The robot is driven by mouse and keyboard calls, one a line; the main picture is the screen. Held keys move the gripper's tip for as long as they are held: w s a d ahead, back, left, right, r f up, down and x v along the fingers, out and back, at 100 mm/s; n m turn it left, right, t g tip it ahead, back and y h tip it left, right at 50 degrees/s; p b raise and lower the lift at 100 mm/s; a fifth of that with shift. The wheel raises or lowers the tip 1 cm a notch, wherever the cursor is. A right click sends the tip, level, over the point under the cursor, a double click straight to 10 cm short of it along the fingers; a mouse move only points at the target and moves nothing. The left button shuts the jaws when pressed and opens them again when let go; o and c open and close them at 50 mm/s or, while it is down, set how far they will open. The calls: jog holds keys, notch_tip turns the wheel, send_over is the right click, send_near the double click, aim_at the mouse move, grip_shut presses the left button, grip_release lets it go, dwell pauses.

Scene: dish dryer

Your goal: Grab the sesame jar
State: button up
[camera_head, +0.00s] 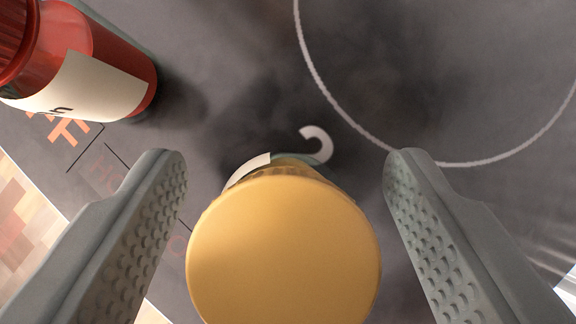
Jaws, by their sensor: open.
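A jar with a round yellow-orange lid (284,252) stands upright at the lower middle, seen from above. The lid hides most of its body, and a bit of a pale label shows at its upper left edge; I cannot read what it holds. My gripper (286,175) is open, with one grey dimpled finger on each side of the jar. Gaps show between both fingers and the lid, so neither appears to touch it.
A red jar (95,65) with a cream label stands at the upper left, beyond the left finger. The dark grey surface (440,90) has a white circle line and orange printing. Its right side is clear. A wood-patterned area shows at the lower left.

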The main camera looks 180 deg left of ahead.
jog(key=c, duration=1.1)
jog(key=shift+r, duration=0.15)
